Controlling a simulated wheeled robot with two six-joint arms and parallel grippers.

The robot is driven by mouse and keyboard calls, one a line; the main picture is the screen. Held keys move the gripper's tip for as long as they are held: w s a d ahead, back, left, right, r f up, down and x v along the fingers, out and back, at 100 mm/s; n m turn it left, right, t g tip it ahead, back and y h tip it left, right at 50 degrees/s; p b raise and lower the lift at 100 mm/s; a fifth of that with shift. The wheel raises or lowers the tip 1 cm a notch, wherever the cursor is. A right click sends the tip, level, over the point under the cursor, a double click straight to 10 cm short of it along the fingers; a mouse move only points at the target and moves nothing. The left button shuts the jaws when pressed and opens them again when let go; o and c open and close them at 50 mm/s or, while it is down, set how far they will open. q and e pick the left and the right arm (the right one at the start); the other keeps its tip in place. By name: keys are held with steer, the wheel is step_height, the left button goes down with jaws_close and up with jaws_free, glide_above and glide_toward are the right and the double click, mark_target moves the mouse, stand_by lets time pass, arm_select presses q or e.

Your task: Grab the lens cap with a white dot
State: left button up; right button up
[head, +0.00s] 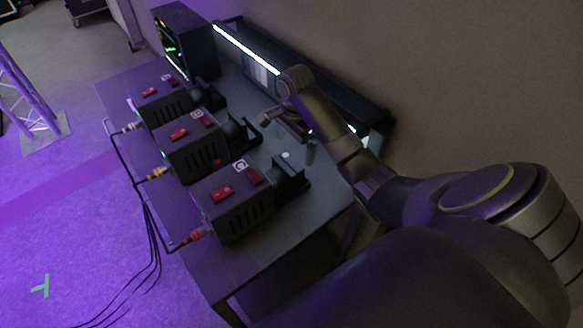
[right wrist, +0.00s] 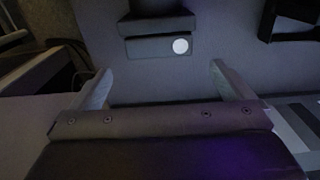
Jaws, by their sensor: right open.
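The lens cap with a white dot shows in the right wrist view (right wrist: 150,47) as a dark block with a round white dot near its right end. Its white dot (head: 285,155) also shows in the head view, by the front end of the nearest light. My right gripper (right wrist: 160,82) is open and empty. Its fingertips point towards the cap, with the cap just beyond them and a gap between. In the head view my right gripper (head: 288,134) hangs over the table near the cap, partly hidden by its own wrist. My left gripper is not in view.
Three black stage lights, near (head: 232,202), middle (head: 197,148) and far (head: 165,101), stand in a row on the table (head: 262,245) with cables at their left ends. A monitor (head: 186,40) stands at the far end. A black bar with a bright strip (head: 247,48) runs along the wall.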

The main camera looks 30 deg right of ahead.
mark_target(295, 159)
steer(key=shift+s+f+b, duration=0.1)
steer(key=shift+f+b, duration=2.6)
steer(key=shift+f, duration=0.9)
steer(key=shift+f+p, duration=0.3)
steer(key=shift+f, duration=0.3)
steer(key=c, duration=1)
